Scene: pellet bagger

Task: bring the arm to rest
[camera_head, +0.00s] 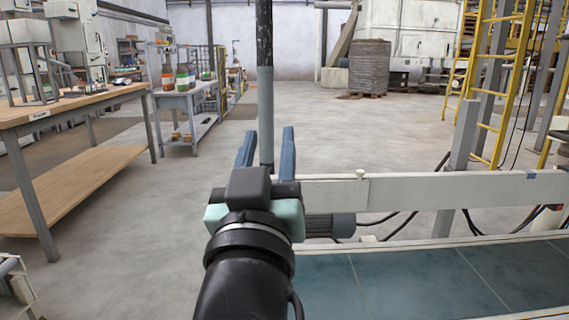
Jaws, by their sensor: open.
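My gripper (267,142) is in the middle of the head view at the end of my black arm, pointing away from me. Its two blue fingers are apart, with nothing seen held between them. A dark upright post with a grey lower sleeve (266,95) shows between and beyond the fingers. I cannot tell how far the post is from the fingertips.
A conveyor with a blue-green belt (420,283) and a pale side rail (440,192) lies close on the right. A wooden workbench (70,108) stands at left, a grey bottle cart (190,100) behind it. Yellow ladders (497,90) stand at right. The middle floor is clear.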

